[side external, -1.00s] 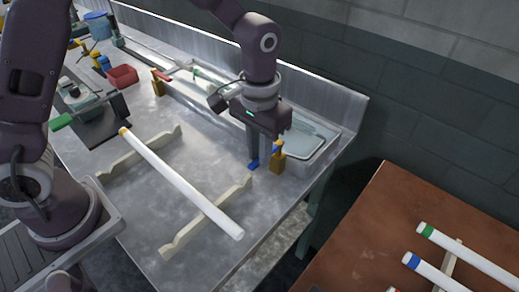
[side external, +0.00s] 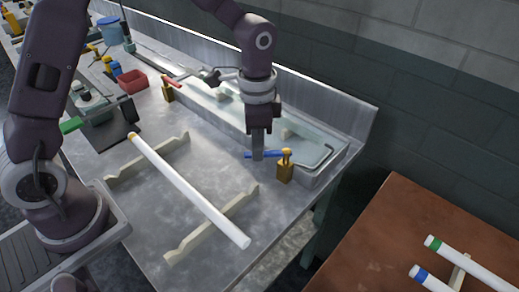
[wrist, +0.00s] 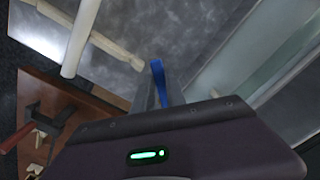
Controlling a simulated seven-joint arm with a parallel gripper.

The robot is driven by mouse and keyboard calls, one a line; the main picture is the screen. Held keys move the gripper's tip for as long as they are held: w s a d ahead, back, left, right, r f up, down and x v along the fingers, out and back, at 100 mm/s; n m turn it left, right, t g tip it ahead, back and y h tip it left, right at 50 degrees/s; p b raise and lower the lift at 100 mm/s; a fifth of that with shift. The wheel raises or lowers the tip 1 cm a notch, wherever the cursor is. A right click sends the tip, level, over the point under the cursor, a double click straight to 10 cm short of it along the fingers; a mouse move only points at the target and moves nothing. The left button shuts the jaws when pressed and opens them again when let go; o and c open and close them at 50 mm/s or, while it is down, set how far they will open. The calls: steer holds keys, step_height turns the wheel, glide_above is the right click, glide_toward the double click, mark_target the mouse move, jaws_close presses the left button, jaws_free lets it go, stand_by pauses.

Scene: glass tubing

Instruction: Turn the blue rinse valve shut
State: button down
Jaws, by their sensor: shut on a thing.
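The blue rinse valve has a brass body (side external: 285,172) at the right front corner of the long trough. Its blue handle (side external: 250,154) points left from the top of the body, about level in the picture. My gripper (side external: 258,154) points down and is shut on the blue handle, left of the brass body. In the wrist view the handle (wrist: 158,78) shows as a blue strip at the fingers (wrist: 151,95); the brass body is hidden there.
The trough (side external: 225,105) of clear liquid lies behind my gripper. A red-handled valve (side external: 172,80) stands farther left. A white glass tube (side external: 190,190) rests on two notched supports in front. A brown table (side external: 375,240) with tubes is at right.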

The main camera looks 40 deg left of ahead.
steer(key=shift+w+a+m, duration=0.35)
steer(key=shift+w+m, duration=0.45)
steer(key=shift+m, duration=0.75)
steer(key=shift+w+a+m, duration=0.35)
steer(key=shift+w+m, duration=0.5)
steer(key=shift+m, duration=0.75)
steer(key=shift+w+a+m, duration=0.35)
steer(key=shift+w+m, duration=0.45)
steer(key=shift+m, duration=0.75)
steer(key=c, duration=1.4)
jaws_free()
steer(key=shift+o, duration=0.2)
step_height(320, 180, up, 7)
steer(key=shift+r, duration=0.15)
